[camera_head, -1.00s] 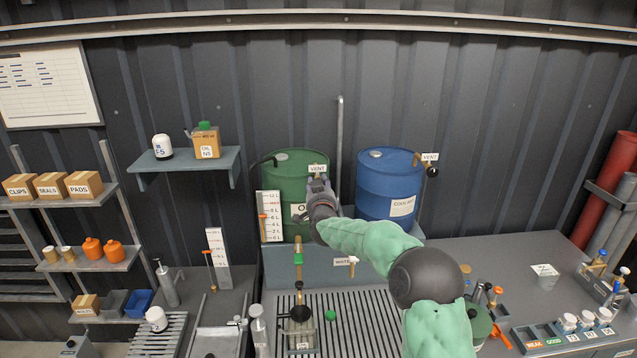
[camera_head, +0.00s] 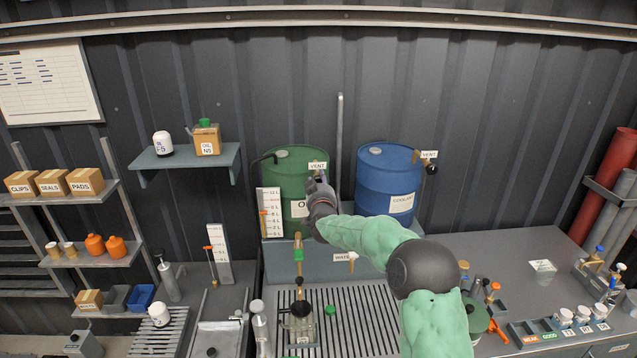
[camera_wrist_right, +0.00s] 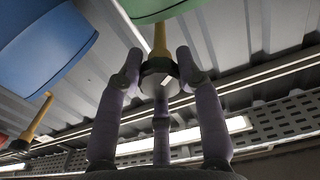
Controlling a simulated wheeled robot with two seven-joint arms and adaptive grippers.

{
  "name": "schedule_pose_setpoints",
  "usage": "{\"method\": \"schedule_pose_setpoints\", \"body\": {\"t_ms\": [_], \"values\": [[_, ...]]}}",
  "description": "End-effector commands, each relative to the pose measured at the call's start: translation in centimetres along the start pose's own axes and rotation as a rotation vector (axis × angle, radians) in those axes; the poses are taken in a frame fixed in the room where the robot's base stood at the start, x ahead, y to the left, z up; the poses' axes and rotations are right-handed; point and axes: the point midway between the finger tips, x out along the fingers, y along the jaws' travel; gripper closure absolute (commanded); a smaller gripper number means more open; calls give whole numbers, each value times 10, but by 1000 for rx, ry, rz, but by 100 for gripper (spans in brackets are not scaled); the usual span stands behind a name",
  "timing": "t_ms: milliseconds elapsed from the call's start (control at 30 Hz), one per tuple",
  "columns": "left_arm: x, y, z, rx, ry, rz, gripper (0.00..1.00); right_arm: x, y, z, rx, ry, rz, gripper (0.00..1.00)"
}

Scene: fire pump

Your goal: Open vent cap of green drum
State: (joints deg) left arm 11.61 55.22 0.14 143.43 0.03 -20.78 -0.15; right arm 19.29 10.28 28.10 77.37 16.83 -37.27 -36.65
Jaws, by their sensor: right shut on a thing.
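The green drum (camera_head: 283,185) stands at the back beside a blue drum, with a white VENT label (camera_head: 317,167) at its upper right edge. In the right wrist view the green drum (camera_wrist_right: 150,8) is at the top, with a yellow stem (camera_wrist_right: 160,40) running down to a dark vent cap (camera_wrist_right: 157,68). My right gripper (camera_head: 320,183) is in front of the green drum's right side, just below the label. In the wrist view its fingers (camera_wrist_right: 160,72) are closed around the cap. The gripper hides the cap in the head view. My left gripper is not in view.
The blue drum (camera_head: 388,180) stands right of the green one, with its own VENT label (camera_head: 429,155) and dark cap (camera_head: 432,169). A vertical pipe (camera_head: 339,140) rises between the drums. A grated bench (camera_head: 365,312) with a glass jar (camera_head: 301,322) lies below my arm.

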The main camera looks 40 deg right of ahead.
Motion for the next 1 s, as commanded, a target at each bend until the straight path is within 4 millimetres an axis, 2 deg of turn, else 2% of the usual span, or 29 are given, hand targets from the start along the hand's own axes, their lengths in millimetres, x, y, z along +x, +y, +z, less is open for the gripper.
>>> {"method": "schedule_pose_setpoints", "body": {"t_ms": [167,200,267,667,867,1000], "values": [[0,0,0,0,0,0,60,0,0,-2,-1,3,1,97],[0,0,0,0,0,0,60,0,0,-2,-1,4,1,56],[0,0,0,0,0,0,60,0,0,-2,0,3,1,40],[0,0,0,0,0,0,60,-2,0,-1,1,2,0,40],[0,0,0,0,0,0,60,-23,0,-2,1,1,-1,40],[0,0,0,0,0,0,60,-46,0,-2,2,2,0,40]]}}
